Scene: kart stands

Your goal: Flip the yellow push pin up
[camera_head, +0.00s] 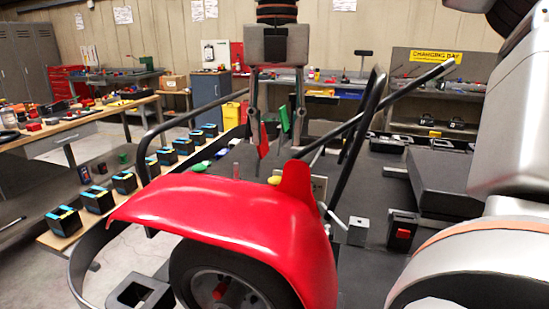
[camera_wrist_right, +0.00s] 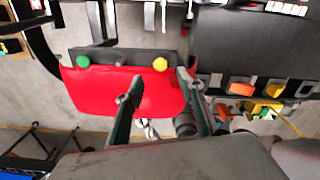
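The yellow push pin (camera_head: 274,180) shows as a small rounded cap just behind the red fender (camera_head: 225,215). In the right wrist view the yellow push pin (camera_wrist_right: 160,64) sits on a dark bar along the edge of the red panel. My right gripper (camera_head: 273,133) hangs pointing down above and beyond the pin, fingers spread. In the wrist view my right gripper (camera_wrist_right: 158,84) is open over the red panel, with the yellow pin just past its fingertips and apart from them. Whether the pin lies tilted or upright is hard to tell. My left gripper is not in view.
A green pin (camera_head: 199,167) and a thin pale pin (camera_head: 236,171) stand in the same row. Dark bars (camera_head: 375,110) of the kart rise right of the pin. A red rocker switch (camera_head: 403,234) is at right. A workbench (camera_head: 50,137) stands at left.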

